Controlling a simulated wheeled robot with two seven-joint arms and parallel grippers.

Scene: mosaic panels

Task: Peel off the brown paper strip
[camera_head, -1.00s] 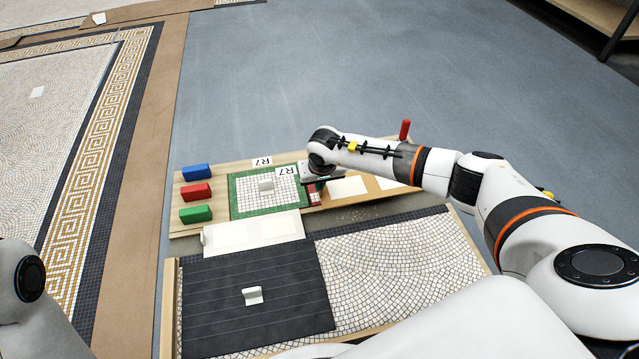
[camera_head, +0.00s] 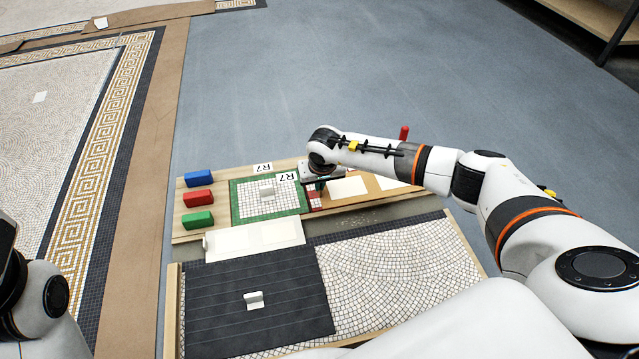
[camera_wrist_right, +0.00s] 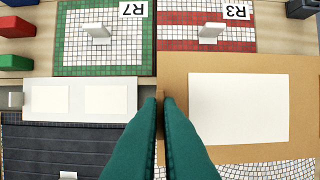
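The brown paper strip (camera_head: 408,184), with white rectangles on it, extends to the right from my right gripper (camera_head: 318,185). In the right wrist view the strip (camera_wrist_right: 250,64) looks large and close, and its left edge meets the green fingertips (camera_wrist_right: 160,102). The fingers are nearly together and look shut on that edge; the exact contact is hidden. The strip appears raised above the work board, in front of the red-bordered R3 panel (camera_wrist_right: 205,46). Its far right end is partly behind my right arm in the head view. My left arm shows at the lower left; its gripper is out of view.
A green-bordered R7 panel (camera_head: 240,203) and blue (camera_head: 198,177), red (camera_head: 198,200) and green (camera_head: 197,220) blocks lie left of the gripper. A white strip (camera_head: 252,238) and a dark sheet (camera_head: 250,328) on a mosaic (camera_head: 400,270) lie nearer. Grey floor (camera_head: 350,70) behind is clear.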

